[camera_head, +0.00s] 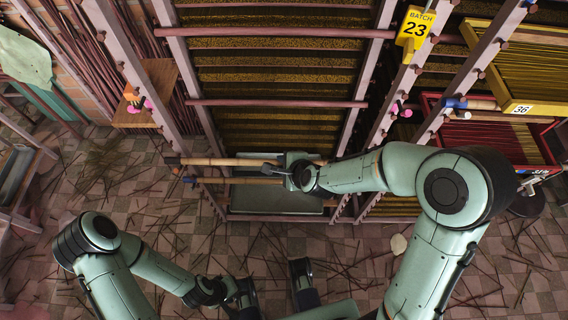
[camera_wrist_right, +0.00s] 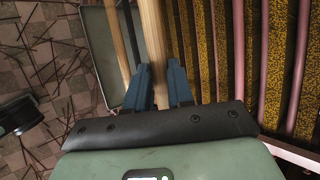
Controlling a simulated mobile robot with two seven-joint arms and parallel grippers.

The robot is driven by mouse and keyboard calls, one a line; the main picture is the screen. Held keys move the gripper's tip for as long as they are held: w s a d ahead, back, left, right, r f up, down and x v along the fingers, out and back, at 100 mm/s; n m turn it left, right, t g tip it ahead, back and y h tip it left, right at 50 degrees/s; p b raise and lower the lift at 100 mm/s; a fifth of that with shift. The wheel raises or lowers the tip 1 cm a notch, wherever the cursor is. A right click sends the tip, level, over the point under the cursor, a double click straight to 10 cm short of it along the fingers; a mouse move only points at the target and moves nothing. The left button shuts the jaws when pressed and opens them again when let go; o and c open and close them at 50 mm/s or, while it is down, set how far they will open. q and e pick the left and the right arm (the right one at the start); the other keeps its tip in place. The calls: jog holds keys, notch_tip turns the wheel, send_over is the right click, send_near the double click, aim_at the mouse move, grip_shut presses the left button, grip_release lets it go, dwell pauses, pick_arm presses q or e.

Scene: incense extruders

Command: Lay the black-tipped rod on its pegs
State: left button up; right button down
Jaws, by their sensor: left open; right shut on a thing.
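The black-tipped rod (camera_head: 225,162) is a long pale wooden rod, its dark tip at the left end beside the left rack post. It lies about level across that post. My right gripper (camera_head: 285,168) is shut on it; the wrist view shows the rod (camera_wrist_right: 153,40) between the two blue fingers (camera_wrist_right: 158,85). Whether the rod touches a peg at the post cannot be told, and its right end is hidden behind my right arm. My left gripper (camera_head: 275,285) is open and empty, low over the floor, well below the rod.
A blue-tipped rod (camera_head: 232,181) lies just below, parallel; it also shows in the wrist view (camera_wrist_right: 117,40). A grey-green tray (camera_head: 275,202) is beneath. Pink rails and incense shelves (camera_head: 275,75) fill the rack. Loose sticks litter the floor.

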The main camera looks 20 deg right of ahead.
jog(key=shift+w+f+b, duration=0.2)
jog(key=shift+f+b, duration=0.2)
jog(key=shift+f, duration=0.3)
jog(key=c, duration=0.6)
grip_release()
jog(key=shift+d, duration=0.1)
